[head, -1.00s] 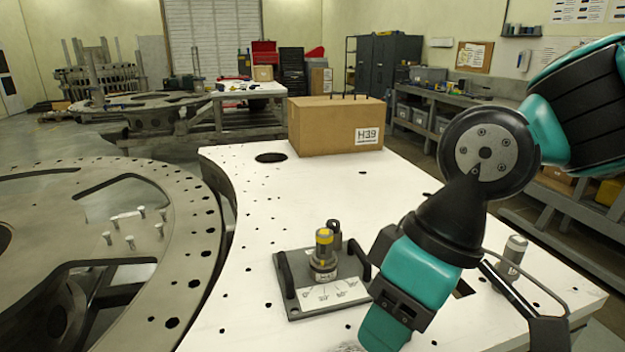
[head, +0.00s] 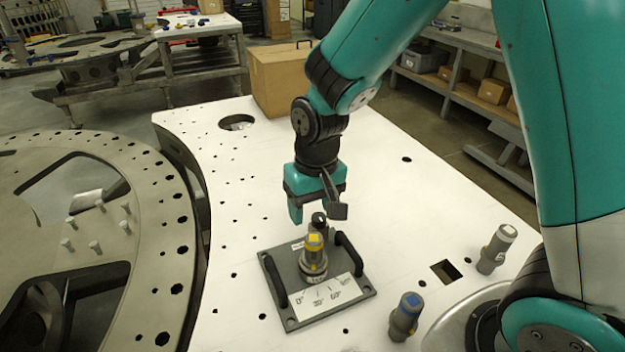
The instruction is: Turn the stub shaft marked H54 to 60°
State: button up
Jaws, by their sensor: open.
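The stub shaft (head: 314,258) stands upright on a grey fixture plate (head: 290,318), with a yellow-marked top and a grey collar. Its marking is too small to read. I cannot tell which angle the shaft points to. My gripper (head: 317,211) is open, pointing down, above and just behind the shaft in the picture, apart from its top. A dark knob (head: 319,219) behind the shaft shows between the fingers.
Black handles (head: 350,254) stand on both sides of the shaft. A blue-topped cylinder (head: 405,316) and a grey cylinder (head: 497,248) stand on the white table (head: 400,205) to the right. A cardboard box (head: 285,78) is at the back. A square hole (head: 446,271) lies at right.

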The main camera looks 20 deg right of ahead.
aim_at(314, 237)
jog(key=shift+w+d+f+m+h+p, duration=0.3)
jog(key=shift+w+d+f, duration=0.15)
jog(key=shift+w+f, duration=0.25)
jog(key=shift+f, duration=0.2)
notch_tip(314, 237, down, 9)
jog(key=b, duration=0.7)
jog(key=shift+r, duration=0.1)
jog(key=c, duration=0.7)
jog(key=n, duration=0.3)
jog(key=shift+r+n, duration=0.1)
jog(key=shift+n, duration=0.3)
jog(key=n, duration=0.4)
jog(key=shift+p, duration=0.3)
